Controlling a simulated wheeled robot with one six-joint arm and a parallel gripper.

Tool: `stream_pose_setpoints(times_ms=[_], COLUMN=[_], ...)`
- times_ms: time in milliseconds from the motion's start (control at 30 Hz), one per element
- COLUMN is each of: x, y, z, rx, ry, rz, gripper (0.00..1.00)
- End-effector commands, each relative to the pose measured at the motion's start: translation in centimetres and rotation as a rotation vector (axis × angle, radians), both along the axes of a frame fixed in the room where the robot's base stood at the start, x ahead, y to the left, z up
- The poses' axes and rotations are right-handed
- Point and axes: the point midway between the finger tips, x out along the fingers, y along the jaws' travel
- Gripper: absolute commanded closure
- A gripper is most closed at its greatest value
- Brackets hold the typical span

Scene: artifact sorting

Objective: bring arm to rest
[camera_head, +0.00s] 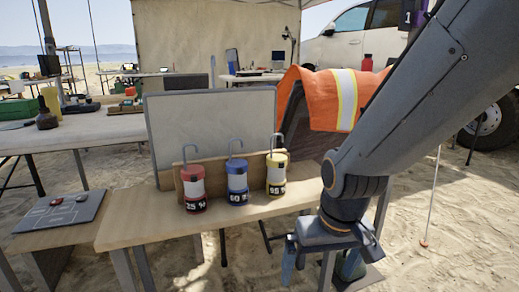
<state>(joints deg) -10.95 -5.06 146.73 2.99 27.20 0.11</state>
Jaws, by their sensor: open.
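My arm comes down from the upper right, and my gripper (322,256) hangs at its end, pointing down. It is open and nothing shows between its fingers. It is just right of the wooden table (140,230), in front of its right end. Three hooked cylinders stand upright in a row on the table: a red one (194,186), a blue one (237,182) and a yellow one (276,174). My gripper is apart from all of them. A greenish object (352,266) is partly hidden behind my gripper.
A grey board (213,120) stands behind the cylinders. A panel with buttons (62,210) lies at the left. An orange vest (330,95) hangs behind my arm. A long table (85,132) with items stands farther back. Open sand lies at the lower right.

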Motion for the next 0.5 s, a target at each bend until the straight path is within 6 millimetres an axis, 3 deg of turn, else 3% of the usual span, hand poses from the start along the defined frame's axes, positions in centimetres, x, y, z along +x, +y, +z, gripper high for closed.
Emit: stream_pose_setpoints(times_ms=[200, 500], x=[-4.0, -9.0], y=[6.3, 11.0], z=[2.4, 4.6], rx=[0.029, 0.056], ry=[0.042, 0.096], rz=[0.154, 0.298], gripper=[0.0, 0.0])
